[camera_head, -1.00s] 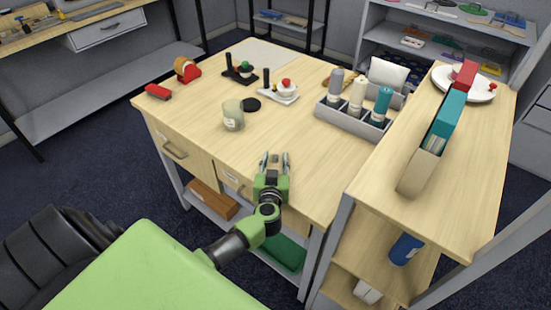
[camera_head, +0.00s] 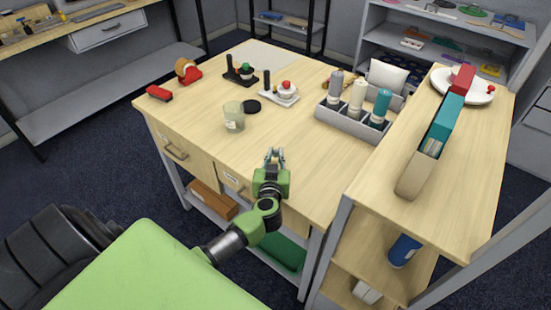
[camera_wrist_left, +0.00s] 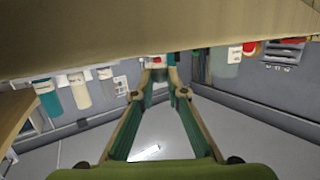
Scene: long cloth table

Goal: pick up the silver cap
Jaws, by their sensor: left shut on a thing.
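My left gripper (camera_head: 275,156) is low over the front part of the wooden table (camera_head: 225,172), in front of the glass jar. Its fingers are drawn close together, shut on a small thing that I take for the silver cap. The cap is too small and too covered by the fingertips to make out clearly. In the left wrist view, which is upside down, the two fingers (camera_wrist_left: 158,78) converge, with the table's wood across the top of the picture. My right gripper is in no view.
A glass jar (camera_head: 234,117) and a black disc (camera_head: 252,107) stand to the left. A grey caddy with bottles (camera_head: 347,124) is to the right, beside a raised shelf (camera_head: 460,190). A white stand with a red knob (camera_head: 279,96) is farther back. Wood around my gripper is clear.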

